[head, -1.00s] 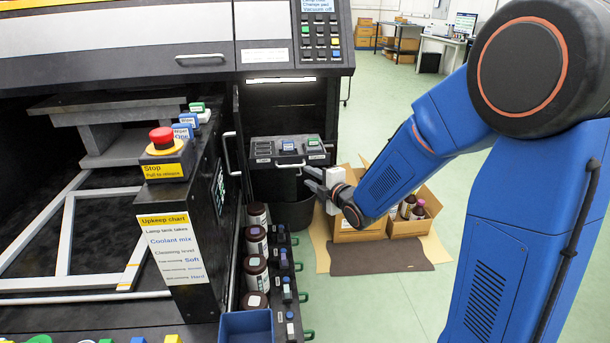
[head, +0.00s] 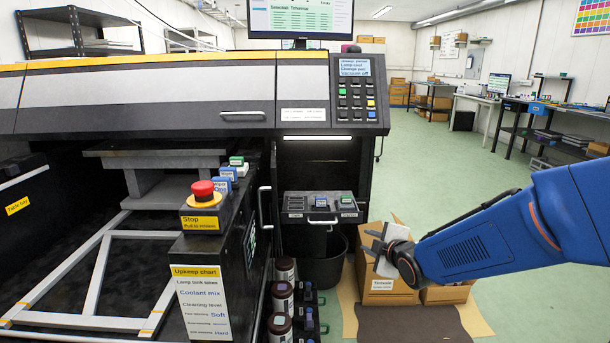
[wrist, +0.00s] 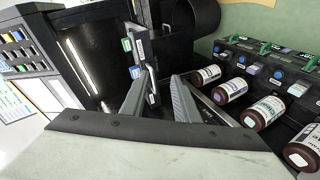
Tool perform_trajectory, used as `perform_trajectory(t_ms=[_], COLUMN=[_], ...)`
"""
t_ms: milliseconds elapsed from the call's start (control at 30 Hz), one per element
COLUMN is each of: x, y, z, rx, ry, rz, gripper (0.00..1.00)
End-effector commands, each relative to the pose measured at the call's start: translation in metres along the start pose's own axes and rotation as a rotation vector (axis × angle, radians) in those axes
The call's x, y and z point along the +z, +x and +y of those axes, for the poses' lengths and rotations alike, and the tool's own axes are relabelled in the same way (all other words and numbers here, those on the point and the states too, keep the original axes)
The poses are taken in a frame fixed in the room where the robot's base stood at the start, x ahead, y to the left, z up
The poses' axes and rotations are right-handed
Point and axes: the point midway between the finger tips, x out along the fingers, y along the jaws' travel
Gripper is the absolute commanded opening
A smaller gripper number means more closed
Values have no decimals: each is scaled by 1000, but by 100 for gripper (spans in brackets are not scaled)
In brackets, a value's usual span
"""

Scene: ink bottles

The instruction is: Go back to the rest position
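My gripper (head: 378,250) is at the end of my blue arm, in the right half of the head view, in front of the cardboard boxes and right of the printer. In the wrist view my gripper (wrist: 160,92) shows two grey fingers spread apart with nothing between them. Beyond the fingers is the printer's small drawer panel (wrist: 139,60) with coloured labels. Brown ink bottles (wrist: 230,91) stand in a row to the right in the wrist view, apart from the fingers. The ink bottles also show at the bottom of the head view (head: 281,291).
The large printer (head: 150,100) fills the left side, with a red stop button (head: 203,190) and a keypad (head: 356,95). A black bin (head: 322,262) stands under the drawer. Green floor (head: 440,165) is open behind my arm.

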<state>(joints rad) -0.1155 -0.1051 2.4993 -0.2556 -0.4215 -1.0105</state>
Motion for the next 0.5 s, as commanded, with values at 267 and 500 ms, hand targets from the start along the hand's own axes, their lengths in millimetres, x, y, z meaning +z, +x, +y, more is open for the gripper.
perform_trajectory(t_ms=[267,500], x=[34,53], y=[-76,-148], z=[-4,-25], rx=[-101,-172], ry=[324,619], rz=[-184,-347], gripper=[28,28])
